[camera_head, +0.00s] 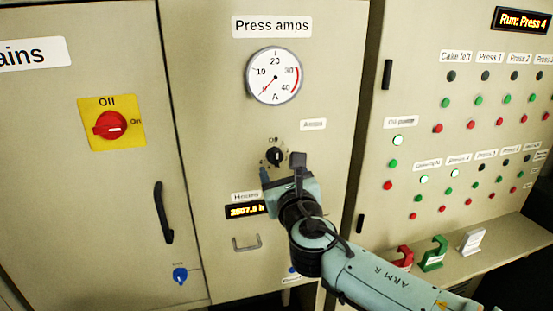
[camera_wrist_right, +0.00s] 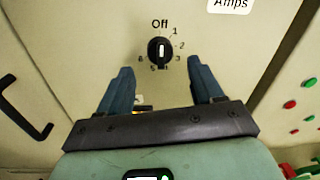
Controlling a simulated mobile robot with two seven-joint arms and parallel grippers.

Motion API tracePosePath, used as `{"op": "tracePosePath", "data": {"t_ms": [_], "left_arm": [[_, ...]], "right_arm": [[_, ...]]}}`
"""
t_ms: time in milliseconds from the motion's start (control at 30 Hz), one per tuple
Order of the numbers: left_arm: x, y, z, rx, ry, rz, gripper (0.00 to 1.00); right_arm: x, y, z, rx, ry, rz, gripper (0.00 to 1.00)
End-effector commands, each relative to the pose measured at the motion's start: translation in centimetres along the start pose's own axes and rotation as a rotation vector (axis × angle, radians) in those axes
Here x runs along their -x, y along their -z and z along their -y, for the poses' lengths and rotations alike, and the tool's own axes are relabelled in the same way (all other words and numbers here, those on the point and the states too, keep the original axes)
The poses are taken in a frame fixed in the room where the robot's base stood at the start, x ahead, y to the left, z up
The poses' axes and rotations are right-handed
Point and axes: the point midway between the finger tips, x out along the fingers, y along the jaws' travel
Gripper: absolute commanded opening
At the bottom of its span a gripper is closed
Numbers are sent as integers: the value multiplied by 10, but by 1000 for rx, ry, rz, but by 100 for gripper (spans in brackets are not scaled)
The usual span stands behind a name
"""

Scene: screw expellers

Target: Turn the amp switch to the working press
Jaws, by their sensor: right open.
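The amp switch (camera_head: 274,157) is a black rotary knob on the cabinet panel below the Press amps meter (camera_head: 274,76). In the right wrist view the knob (camera_wrist_right: 160,52) has a white pointer line, upright toward Off, with numbers around its dial. The meter needle rests near 0. A display (camera_head: 521,20) at top right reads "Run: Press 4". My right gripper (camera_head: 281,167) is open and empty in front of the panel, just below the knob. In the wrist view its fingers (camera_wrist_right: 160,70) stand on either side below the knob, apart from it. My left gripper is not in view.
A red mains switch (camera_head: 110,125) on a yellow plate is at left. A black door handle (camera_head: 163,212), hours display (camera_head: 244,210) and blue knob (camera_head: 180,275) are nearby. Lamps and buttons fill the right panel. A shelf (camera_head: 490,252) below holds red, green and white pieces.

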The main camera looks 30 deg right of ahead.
Motion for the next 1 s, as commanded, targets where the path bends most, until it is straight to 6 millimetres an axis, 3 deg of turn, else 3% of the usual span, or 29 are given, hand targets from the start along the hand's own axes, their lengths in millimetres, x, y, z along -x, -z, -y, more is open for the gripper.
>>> {"op": "tracePosePath", "data": {"t_ms": [100, 300, 667, 867, 1000], "left_arm": [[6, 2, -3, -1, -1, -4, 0], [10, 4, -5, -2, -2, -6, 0], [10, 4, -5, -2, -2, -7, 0], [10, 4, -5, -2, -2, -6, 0], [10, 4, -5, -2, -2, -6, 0]], "right_arm": [[-24, -1, 0, -1, 1, -2, 66], [-46, 0, 0, -2, 0, -1, 66], [-51, 0, 0, -1, 0, -1, 66], [-51, 0, 0, -2, 0, -1, 10], [-51, 0, 0, -3, 0, -1, 10]]}}
